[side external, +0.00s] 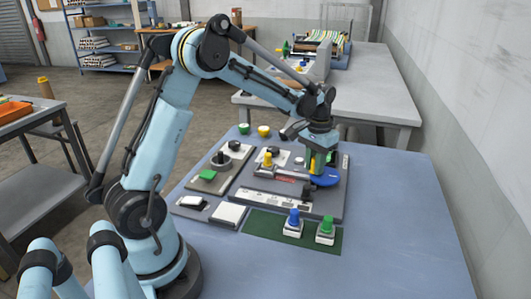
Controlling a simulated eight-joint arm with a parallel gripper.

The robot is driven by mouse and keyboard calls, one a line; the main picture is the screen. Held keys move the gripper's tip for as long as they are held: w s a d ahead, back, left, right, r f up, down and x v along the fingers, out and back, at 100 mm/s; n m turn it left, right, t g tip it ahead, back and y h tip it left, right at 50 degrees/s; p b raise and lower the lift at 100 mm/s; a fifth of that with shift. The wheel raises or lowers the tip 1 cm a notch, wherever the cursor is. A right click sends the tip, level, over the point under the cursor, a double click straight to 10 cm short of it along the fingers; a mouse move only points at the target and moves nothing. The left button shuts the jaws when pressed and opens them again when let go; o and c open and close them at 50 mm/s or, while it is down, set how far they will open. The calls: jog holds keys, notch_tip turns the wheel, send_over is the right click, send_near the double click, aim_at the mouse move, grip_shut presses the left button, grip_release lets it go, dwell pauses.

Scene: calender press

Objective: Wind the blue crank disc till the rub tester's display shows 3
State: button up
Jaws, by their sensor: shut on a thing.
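The blue crank disc (326,181) lies flat at the right side of the grey rub tester panel (327,209). My gripper (315,174) points down over the disc's left part, shut on the disc's handle; the grip itself is mostly hidden by the fingers. A small red marking (287,179) shows on the tester left of the disc. A pale strip (280,198) runs along its front. I cannot read any number on the display from here.
A yellow-topped part (267,159) stands on the panel left of my gripper. Blue (293,220) and green (326,230) knobbed pieces stand on a green mat in front. Another panel with a black knob (221,158) is to the left. The table's right side is clear.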

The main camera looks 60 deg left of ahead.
aim_at(327, 169)
jog(key=shift+w+a, duration=0.35)
jog(key=shift+w, duration=0.3)
jog(key=shift+w, duration=0.75)
jog(key=shift+d, duration=0.1)
jog(key=shift+w+d, duration=0.4)
jog(key=shift+w, duration=0.25)
jog(key=shift+d, duration=0.1)
